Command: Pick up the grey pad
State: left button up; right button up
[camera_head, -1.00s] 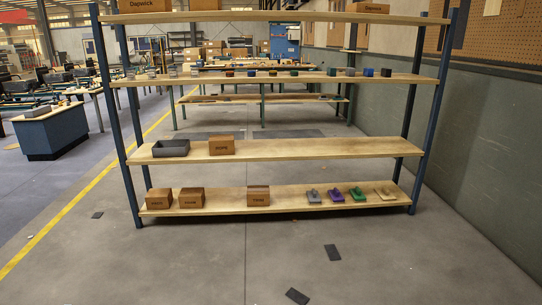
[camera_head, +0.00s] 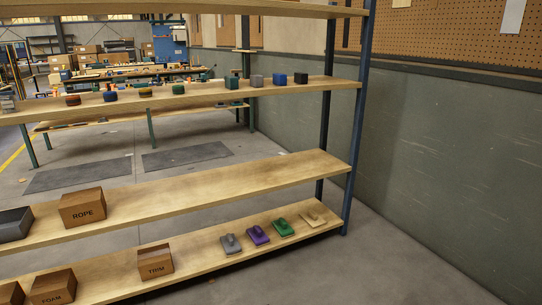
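The grey pad (camera_head: 231,243) lies on the bottom shelf (camera_head: 195,262) of the rack, toward its right end. It is a flat piece with a raised part on top. It is the leftmost in a row with a purple pad (camera_head: 258,234), a green pad (camera_head: 284,228) and a beige pad (camera_head: 315,218). A box marked TRIM (camera_head: 155,262) stands to its left with a gap between. Neither of my grippers shows in the view.
The middle shelf (camera_head: 220,192) is above the pads, with a ROPE box (camera_head: 83,208) and a dark grey bin (camera_head: 15,224) on its left. A blue post (camera_head: 358,120) stands at the rack's right end. A green wall (camera_head: 430,170) is to the right. Floor (camera_head: 400,270) at front right is clear.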

aim_at(231, 246)
jog(key=i+l+z, duration=0.2)
jog(key=i, duration=0.7)
jog(key=i+l+z, duration=0.15)
jog(key=i, duration=0.7)
